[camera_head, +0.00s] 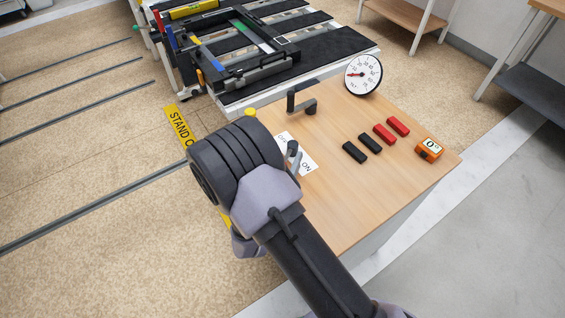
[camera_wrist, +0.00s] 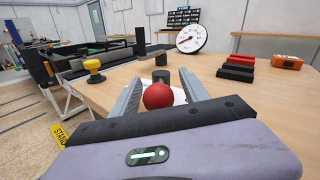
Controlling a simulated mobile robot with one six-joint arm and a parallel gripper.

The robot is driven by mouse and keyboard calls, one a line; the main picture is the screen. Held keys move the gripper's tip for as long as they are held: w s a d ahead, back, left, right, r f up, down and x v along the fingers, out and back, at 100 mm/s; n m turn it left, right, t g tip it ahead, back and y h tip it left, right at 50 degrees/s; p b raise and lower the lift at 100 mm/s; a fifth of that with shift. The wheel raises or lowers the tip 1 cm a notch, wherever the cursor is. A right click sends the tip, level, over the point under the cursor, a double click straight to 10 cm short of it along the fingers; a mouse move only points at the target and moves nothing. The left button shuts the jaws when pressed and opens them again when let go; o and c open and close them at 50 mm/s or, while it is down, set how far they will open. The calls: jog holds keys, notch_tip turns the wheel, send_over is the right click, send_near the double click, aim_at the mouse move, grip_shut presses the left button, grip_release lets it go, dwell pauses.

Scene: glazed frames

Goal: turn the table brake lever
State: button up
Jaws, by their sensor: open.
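A round red knob (camera_wrist: 158,96) shows in the wrist view, between the two grey fingers of my gripper (camera_wrist: 161,78). The fingers are open on either side of it, and I see a gap at the right. A short dark cylinder (camera_wrist: 161,76) stands just beyond the knob. In the head view my wrist hides the red knob. A white plate printed "ON" (camera_head: 305,163) lies on the wooden table (camera_head: 345,190) beside my wrist, partly covered. I cannot tell where the knob joins its lever.
A black crank-shaped handle (camera_head: 301,98) and a yellow knob (camera_head: 250,113) stand near the table's far left side. A dial gauge (camera_head: 363,74) stands at the back. Several black and red blocks (camera_head: 385,134) and an orange meter (camera_head: 430,149) lie to the right. The table's front right is clear.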

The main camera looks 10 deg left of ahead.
jog(key=s+a+p, duration=0.2)
jog(key=s+p, duration=0.1)
jog(key=s, duration=1.4)
jog(key=shift+a, duration=0.2)
